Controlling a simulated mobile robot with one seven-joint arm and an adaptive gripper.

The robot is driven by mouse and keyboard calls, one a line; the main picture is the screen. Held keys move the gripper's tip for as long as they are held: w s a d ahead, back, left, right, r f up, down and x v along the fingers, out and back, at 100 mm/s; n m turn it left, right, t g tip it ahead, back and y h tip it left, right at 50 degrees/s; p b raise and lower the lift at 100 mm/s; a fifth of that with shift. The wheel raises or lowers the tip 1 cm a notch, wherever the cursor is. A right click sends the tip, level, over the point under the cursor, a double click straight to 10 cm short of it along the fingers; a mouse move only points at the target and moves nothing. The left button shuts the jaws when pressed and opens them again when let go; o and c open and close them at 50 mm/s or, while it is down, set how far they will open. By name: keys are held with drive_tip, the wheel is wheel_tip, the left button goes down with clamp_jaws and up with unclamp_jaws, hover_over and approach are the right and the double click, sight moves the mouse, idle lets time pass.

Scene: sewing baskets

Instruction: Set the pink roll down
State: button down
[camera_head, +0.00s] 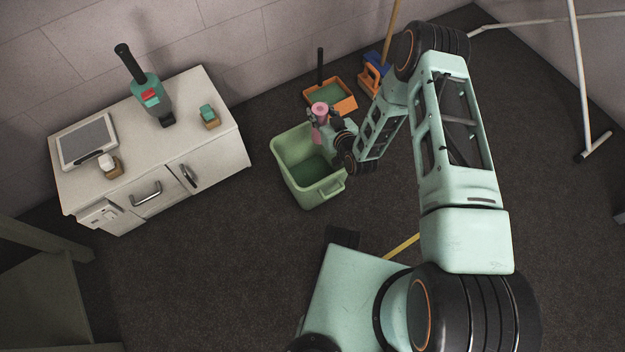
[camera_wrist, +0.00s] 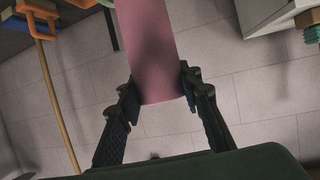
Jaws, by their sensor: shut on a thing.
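The pink roll (camera_head: 320,109) is held in my gripper (camera_head: 322,117), above the back part of a green bin in the head view. In the wrist view the pink roll (camera_wrist: 148,50) runs from the top edge down between the two dark fingers of my gripper (camera_wrist: 157,88). Both fingertips press against its sides near its lower end. The far end of the roll is cut off by the picture's top edge. The light green bin (camera_head: 324,192) stands on the floor, open at the top.
An orange tray (camera_head: 347,105) and a blue and orange thing (camera_head: 372,80) stand behind the bin. A white cabinet (camera_head: 215,165) at left bears a green and black tool (camera_head: 150,97), a scale-like device (camera_head: 87,143) and small blocks. The dark floor (camera_head: 220,260) left of my base is clear.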

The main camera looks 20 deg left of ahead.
sight(316, 142)
drive_tip(key=f+b, duration=0.1)
drive_tip(key=f, duration=0.2)
drive_tip(key=s+f+b, duration=0.1)
drive_tip(key=f, duration=0.2)
drive_tip(key=f+b, duration=0.1)
drive_tip(key=f, duration=0.3)
drive_tip(key=shift+s+a, duration=0.2)
drive_tip(key=shift+a, duration=0.15)
drive_tip(key=shift+f+b, duration=1.15)
drive_tip(key=shift+f, duration=1.1)
drive_tip(key=shift+f, duration=0.55)
drive_tip(key=c, duration=1.4)
unclamp_jaws()
drive_tip(key=shift+f, duration=0.15)
